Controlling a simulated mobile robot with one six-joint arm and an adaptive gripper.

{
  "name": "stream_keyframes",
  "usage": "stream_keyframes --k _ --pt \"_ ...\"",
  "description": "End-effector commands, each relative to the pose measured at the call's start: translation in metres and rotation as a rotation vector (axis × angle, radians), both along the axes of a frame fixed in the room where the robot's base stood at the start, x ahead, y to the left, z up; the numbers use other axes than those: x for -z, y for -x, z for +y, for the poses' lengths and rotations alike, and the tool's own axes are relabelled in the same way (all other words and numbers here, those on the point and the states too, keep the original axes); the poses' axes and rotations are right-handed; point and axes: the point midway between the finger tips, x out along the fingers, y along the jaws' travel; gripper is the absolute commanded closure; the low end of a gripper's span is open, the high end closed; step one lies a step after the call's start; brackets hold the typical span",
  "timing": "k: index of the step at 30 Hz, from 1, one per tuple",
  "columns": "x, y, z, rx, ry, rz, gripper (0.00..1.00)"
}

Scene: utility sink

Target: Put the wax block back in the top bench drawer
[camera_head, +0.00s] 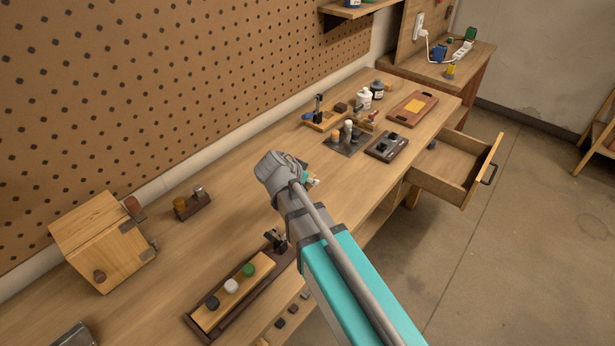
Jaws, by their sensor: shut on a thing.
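My arm reaches up from the bottom right over the middle of the bench. My gripper (309,179) is mostly hidden by my own wrist. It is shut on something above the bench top. Only a small pale bit shows there, most likely the wax block, but its shape is hidden. The top bench drawer (452,172) stands pulled out at the right end of the bench, up and to the right of my gripper. Its front with a dark handle faces right.
A wooden box (100,240) and a long tray (238,292) with black, white and green round pieces lie toward the near left. A dark block (386,146), bottles (364,97) and a board with a yellow sheet (413,108) stand near the drawer. Pegboard (190,80) lines the back.

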Motion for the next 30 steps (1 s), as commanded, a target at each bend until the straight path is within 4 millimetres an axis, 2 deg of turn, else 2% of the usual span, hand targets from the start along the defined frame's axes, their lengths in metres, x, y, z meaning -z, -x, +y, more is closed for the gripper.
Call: stream_keyframes --k 12,17,23,30 --pt "0.0 0.0 -0.001 0.001 0.001 0.0 1.0" --pt "0.0 0.001 -0.011 0.013 0.0 0.0 1.0" --pt "0.0 0.006 -0.047 0.054 0.001 0.0 1.0" --pt "0.0 0.019 -0.112 0.135 0.0 0.001 1.0"
